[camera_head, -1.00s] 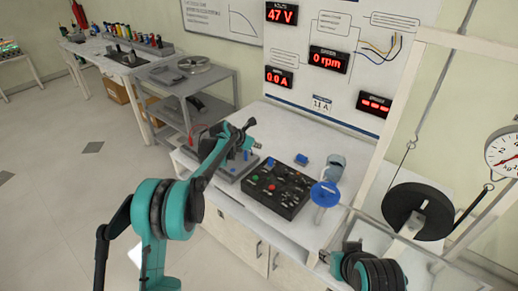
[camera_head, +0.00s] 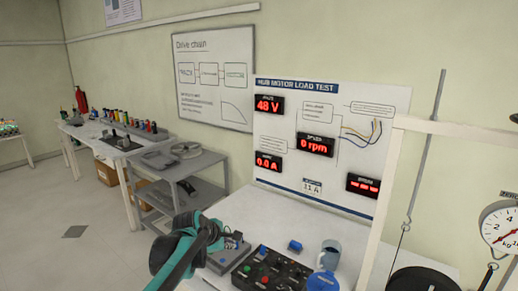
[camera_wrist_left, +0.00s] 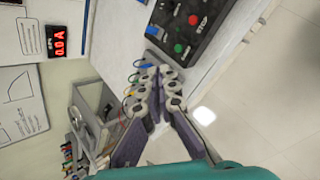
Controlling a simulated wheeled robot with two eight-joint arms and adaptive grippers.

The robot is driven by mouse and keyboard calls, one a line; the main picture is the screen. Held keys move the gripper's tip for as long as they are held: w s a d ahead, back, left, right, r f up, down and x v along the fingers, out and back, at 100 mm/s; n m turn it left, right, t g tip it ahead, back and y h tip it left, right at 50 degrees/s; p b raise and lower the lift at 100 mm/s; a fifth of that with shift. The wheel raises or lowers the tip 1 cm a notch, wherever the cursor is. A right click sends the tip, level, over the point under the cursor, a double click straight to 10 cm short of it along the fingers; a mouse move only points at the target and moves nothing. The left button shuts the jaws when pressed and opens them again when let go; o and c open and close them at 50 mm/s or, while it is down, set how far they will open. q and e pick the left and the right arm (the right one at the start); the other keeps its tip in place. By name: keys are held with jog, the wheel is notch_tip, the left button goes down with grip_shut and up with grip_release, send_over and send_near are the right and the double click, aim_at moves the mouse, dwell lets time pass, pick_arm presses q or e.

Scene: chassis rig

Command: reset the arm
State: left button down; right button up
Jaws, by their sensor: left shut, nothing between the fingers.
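My left gripper (camera_head: 208,232) comes in from the lower left in the head view, at the left front of the white bench, partly hidden by its own arm. The left wrist view shows its two dark fingers (camera_wrist_left: 155,88) with grey round joints, shut and empty. Beyond them in that view is the bench edge with the black control box (camera_wrist_left: 200,22). My right arm and gripper are not in view.
The bench (camera_head: 325,229) carries the black control box (camera_head: 270,270), a grey unit (camera_head: 232,250), a blue block (camera_head: 295,246), a grey mug (camera_head: 331,254) and a blue round part (camera_head: 322,283). A white frame with a dial scale (camera_head: 498,226) stands right. A grey cart (camera_head: 163,194) stands left.

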pick_arm(q)
jog(key=s+a+f+m+y, duration=0.1)
jog(key=s+a+f+m, duration=0.1)
jog(key=s+m, duration=0.4)
jog(key=s+a+f+m+y, duration=0.1)
jog(key=s+a+f+m, duration=0.2)
jog(key=s, duration=1.2)
jog(key=s+a+f+m+y+b, duration=0.1)
jog(key=s+a+f+m, duration=0.1)
jog(key=s+m, duration=0.7)
jog(key=shift+s+a+f+y, duration=0.25)
jog(key=shift+s+a, duration=0.45)
jog(key=shift+s, duration=0.55)
